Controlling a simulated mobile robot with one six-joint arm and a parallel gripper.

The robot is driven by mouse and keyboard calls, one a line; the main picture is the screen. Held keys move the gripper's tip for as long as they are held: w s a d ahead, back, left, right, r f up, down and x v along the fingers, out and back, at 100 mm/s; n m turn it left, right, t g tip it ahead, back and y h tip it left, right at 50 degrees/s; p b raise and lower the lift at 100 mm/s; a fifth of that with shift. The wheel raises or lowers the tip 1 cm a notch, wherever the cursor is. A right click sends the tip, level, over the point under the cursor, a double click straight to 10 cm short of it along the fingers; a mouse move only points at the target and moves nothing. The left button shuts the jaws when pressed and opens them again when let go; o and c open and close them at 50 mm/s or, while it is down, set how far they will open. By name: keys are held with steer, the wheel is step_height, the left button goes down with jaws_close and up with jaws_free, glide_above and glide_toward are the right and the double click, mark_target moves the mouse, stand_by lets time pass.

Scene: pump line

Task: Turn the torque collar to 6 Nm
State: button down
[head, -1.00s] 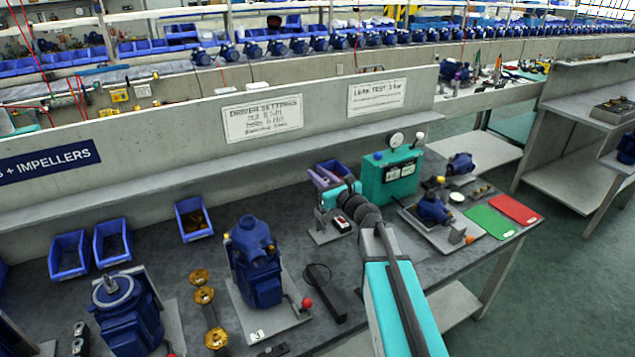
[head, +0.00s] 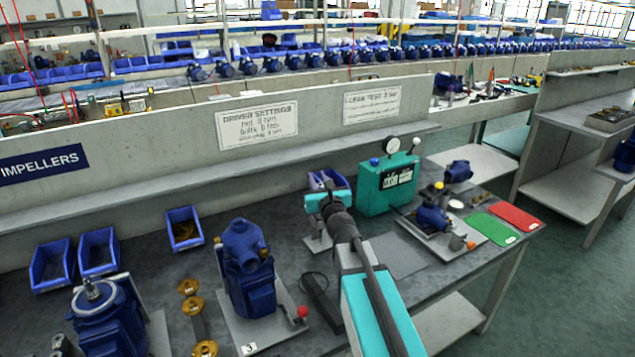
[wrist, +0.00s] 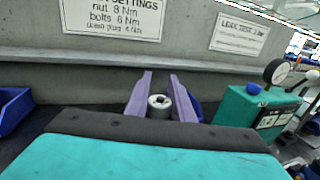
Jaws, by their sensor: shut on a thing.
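In the wrist view, my gripper (wrist: 161,92) shows as two purple fingers. In the head view, the teal end of my arm is over the back of the bench and hides the collar. A grey stand plate (head: 318,241) shows partly beside my arm. The settings sign (wrist: 112,15) reads nut 8 Nm, bolts 6 Nm and a drain plug value.
A teal test box (head: 388,185) with a gauge stands right of my gripper. A blue bin (head: 341,180) is close behind it. A large blue pump (head: 247,270) stands left. Green (head: 492,228) and red (head: 516,216) mats lie at the right. The low wall runs behind the bench.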

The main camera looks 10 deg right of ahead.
steer(key=c, duration=1.5)
jaws_free()
steer(key=shift+d, duration=0.1)
steer(key=shift+s, duration=0.1)
